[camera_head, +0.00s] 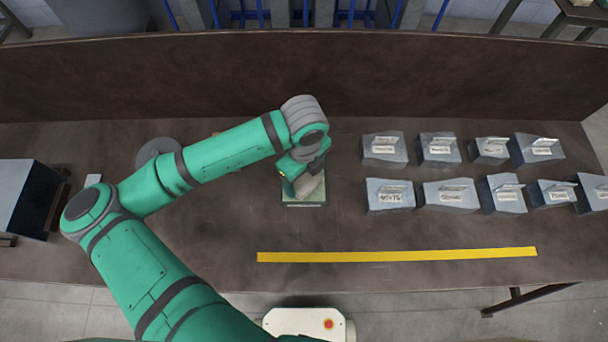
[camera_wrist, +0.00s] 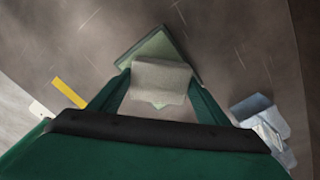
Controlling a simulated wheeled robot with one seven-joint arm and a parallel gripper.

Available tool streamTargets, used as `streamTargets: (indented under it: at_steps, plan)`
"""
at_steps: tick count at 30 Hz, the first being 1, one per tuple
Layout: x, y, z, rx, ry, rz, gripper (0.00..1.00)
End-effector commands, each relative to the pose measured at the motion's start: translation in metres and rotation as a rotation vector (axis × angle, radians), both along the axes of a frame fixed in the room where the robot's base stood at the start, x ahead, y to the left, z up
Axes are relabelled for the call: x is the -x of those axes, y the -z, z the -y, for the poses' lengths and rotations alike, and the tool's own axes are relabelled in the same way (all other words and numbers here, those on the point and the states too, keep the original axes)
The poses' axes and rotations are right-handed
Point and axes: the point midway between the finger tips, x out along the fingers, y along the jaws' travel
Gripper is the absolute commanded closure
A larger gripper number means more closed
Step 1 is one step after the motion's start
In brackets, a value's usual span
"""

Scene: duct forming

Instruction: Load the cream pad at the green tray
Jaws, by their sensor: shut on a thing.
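The green tray (camera_head: 304,203) lies on the brown table near its middle. It also shows in the wrist view (camera_wrist: 130,58) as a flat green plate, turned corner-on. The cream pad (camera_wrist: 161,82) is between the two fingers of my gripper (camera_wrist: 161,88), which is shut on it. In the wrist view the pad covers the middle of the tray. In the head view the pad (camera_head: 312,190) shows partly below my wrist, over the tray. I cannot tell whether the pad touches the tray.
Two rows of grey labelled blocks (camera_head: 440,150) stand to the right. A yellow strip (camera_head: 395,255) runs along the table's front. A grey round thing (camera_head: 157,150) is partly behind my arm. A dark box (camera_head: 25,198) stands at the far left. A wall closes the back.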

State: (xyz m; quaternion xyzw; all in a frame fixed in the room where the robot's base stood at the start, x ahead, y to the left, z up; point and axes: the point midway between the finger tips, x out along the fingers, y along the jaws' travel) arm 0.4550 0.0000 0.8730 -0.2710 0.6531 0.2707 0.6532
Motion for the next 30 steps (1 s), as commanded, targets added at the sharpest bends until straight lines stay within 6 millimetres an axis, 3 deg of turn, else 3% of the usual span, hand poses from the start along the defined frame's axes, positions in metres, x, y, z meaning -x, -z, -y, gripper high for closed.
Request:
streamTargets:
  at_steps: [30]
  plan:
    - [0.0000,0.0067,0.0000,0.000,0.000,0.000,0.48]
